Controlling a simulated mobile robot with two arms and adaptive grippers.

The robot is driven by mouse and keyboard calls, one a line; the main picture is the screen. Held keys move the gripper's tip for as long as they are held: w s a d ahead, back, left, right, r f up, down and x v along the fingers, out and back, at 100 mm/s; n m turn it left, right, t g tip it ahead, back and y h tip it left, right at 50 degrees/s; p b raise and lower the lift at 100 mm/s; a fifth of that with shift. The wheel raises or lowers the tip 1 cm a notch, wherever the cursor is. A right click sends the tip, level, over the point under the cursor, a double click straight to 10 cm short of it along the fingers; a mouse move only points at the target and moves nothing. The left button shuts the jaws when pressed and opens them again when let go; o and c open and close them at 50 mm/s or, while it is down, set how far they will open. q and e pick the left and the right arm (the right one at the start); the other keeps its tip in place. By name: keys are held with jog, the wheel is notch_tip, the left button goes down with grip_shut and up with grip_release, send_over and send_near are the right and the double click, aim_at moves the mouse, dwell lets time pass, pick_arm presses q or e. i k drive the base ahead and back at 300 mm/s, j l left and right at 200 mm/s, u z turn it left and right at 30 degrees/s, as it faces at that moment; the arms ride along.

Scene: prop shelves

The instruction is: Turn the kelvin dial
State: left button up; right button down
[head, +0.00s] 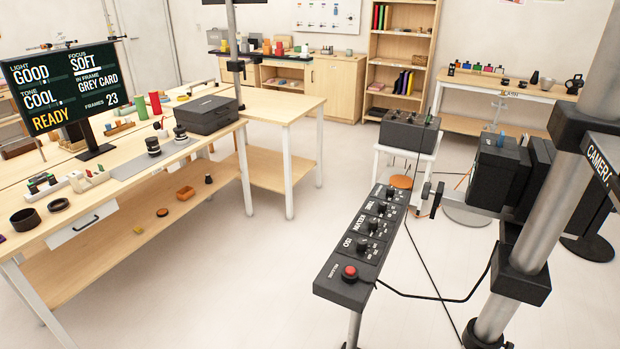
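A long black control panel (352,265) stands on a post at the centre right. It carries several dark dials in a row, among them a near dial (363,246), a middle dial (373,225) and a far dial (390,191). White labels sit beside the dials, too small and slanted to read surely, so I cannot tell which one is the kelvin dial. A red button (350,271) is at the panel's near end. A dark box (409,132) with small knobs on top sits on a white stand behind. Neither of my grippers is in view.
A monitor (67,88) at the left reads light good, focus soft, tone cool, ready. Wooden benches (270,108) fill the left side. A thick grey pole (562,190) and cables stand right of the panel. The floor (250,270) left of the panel is clear.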

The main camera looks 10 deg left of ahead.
aim_at(373, 222)
jog(key=u, duration=1.85)
jog(key=z, duration=1.85)
jog(key=i+j+z, duration=0.1)
jog(key=z, duration=0.85)
jog(key=j+z, duration=0.35)
jog(key=j, duration=0.15)
jog(key=j+z, duration=0.3)
jog(key=j, duration=0.2)
jog(key=k+j+z, duration=0.1)
jog(key=j+z, duration=0.25)
jog(key=j, duration=0.15)
